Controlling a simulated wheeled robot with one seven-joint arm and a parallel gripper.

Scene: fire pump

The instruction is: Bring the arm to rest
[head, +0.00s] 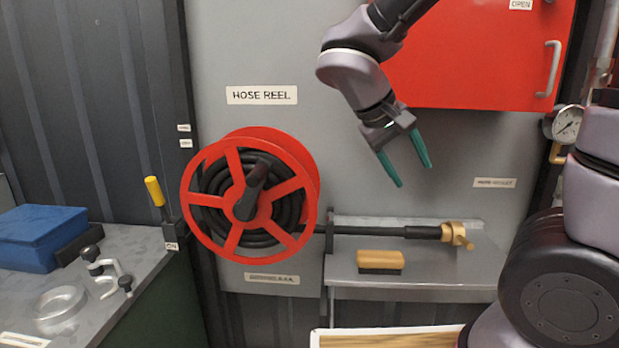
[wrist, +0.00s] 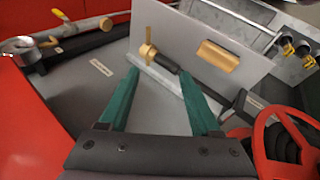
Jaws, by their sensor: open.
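My gripper (head: 411,174) is open and empty, with two green fingers pointing down. It hangs in front of the grey panel, below the red cabinet and above the shelf, touching nothing that I can see. In the wrist view its two fingers (wrist: 163,95) are spread apart with only the panel and shelf beyond them. My arm reaches in from the top of the head view and bends down to the gripper.
A red hose reel (head: 246,194) stands left of my gripper; its hose ends in a brass nozzle (head: 457,235) at the shelf (head: 430,281). A wooden-topped brush (head: 380,260) lies there. The red cabinet (head: 470,55) and gauge (head: 567,124) are close right. A yellow-handled lever (head: 155,190) stands left.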

